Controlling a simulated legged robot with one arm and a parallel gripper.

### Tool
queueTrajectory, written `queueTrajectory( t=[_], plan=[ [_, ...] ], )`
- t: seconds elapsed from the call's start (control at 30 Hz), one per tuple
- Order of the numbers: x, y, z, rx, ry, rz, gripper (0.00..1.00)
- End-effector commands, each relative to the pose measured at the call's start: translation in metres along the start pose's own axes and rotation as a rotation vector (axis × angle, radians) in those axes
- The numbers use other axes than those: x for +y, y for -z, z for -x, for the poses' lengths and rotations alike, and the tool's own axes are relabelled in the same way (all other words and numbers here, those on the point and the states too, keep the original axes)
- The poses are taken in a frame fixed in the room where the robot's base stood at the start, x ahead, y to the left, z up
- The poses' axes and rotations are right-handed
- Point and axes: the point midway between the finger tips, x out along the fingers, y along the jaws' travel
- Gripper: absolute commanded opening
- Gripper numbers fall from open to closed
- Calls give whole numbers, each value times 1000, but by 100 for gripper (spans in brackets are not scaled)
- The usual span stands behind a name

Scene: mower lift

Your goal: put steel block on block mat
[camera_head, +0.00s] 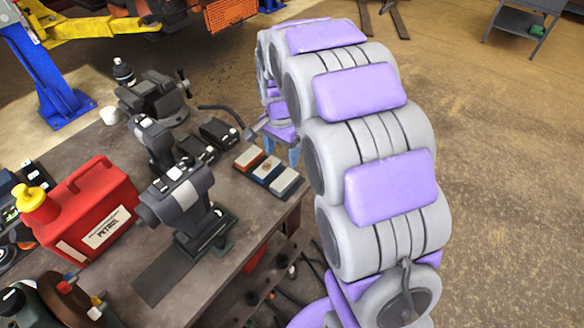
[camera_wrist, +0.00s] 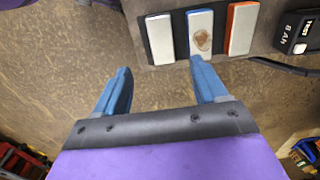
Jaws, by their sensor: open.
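Three blocks lie side by side at the bench edge: a plain silver-grey block (camera_wrist: 160,38), a blue-sided one with a brown-stained top (camera_wrist: 201,32) and an orange-sided one (camera_wrist: 240,28). The silver-grey one looks like the steel block; in the head view it is the nearest (camera_head: 285,181). A dark mat (camera_wrist: 181,36) shows under and between them, apparently the block mat. My gripper (camera_wrist: 159,66) is open and empty, its blue fingers apart, just off the bench edge near the silver-grey and blue blocks. In the head view my arm hides most of it.
A red petrol can (camera_head: 95,208), a grey bench tool (camera_head: 182,203) and a vise (camera_head: 155,98) crowd the bench. A dark strip (camera_head: 172,274) lies at its front. Black battery-like packs (camera_head: 218,132) stand behind the blocks. Open floor (camera_head: 500,180) is to the right.

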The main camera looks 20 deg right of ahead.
Motion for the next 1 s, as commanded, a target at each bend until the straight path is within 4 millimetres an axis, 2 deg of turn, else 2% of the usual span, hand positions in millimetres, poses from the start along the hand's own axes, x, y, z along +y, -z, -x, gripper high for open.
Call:
queueTrajectory(
  t=[0.17, 0.37, 0.7, 1.0],
  plan=[
    [4, 1, 6, -3, 0, 6, 72],
    [31, -16, 22, -9, -6, 93, 72],
    [106, -73, 49, -40, -38, 351, 72],
    [176, -124, 59, -80, -56, 584, 72]
  ],
)
